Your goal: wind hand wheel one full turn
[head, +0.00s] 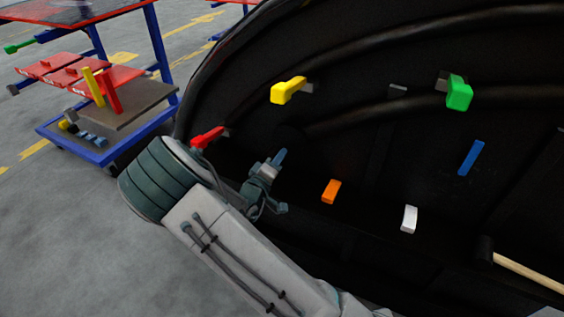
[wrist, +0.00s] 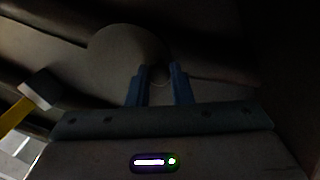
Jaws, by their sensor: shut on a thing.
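A dark round disc, which looks like the hand wheel (wrist: 125,48), fills the upper middle of the wrist view. It is dim, and its rim and turn angle are hard to make out. In the head view it barely shows against the black shell. My gripper (wrist: 159,80) has its two blue fingers on either side of a small dark knob (wrist: 159,73) at the disc's lower right edge, and is shut on it. In the head view my gripper (head: 280,156) reaches into the shell, with its fingertips up against the dark inner surface.
Inside the black nosecone shell (head: 340,60) are a red handle (head: 207,137), yellow handle (head: 287,91), green handle (head: 459,93), orange block (head: 331,191), white block (head: 409,219) and blue bar (head: 471,157). A wooden shaft (head: 528,272) lies right. A blue cart (head: 105,148) stands left on open floor.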

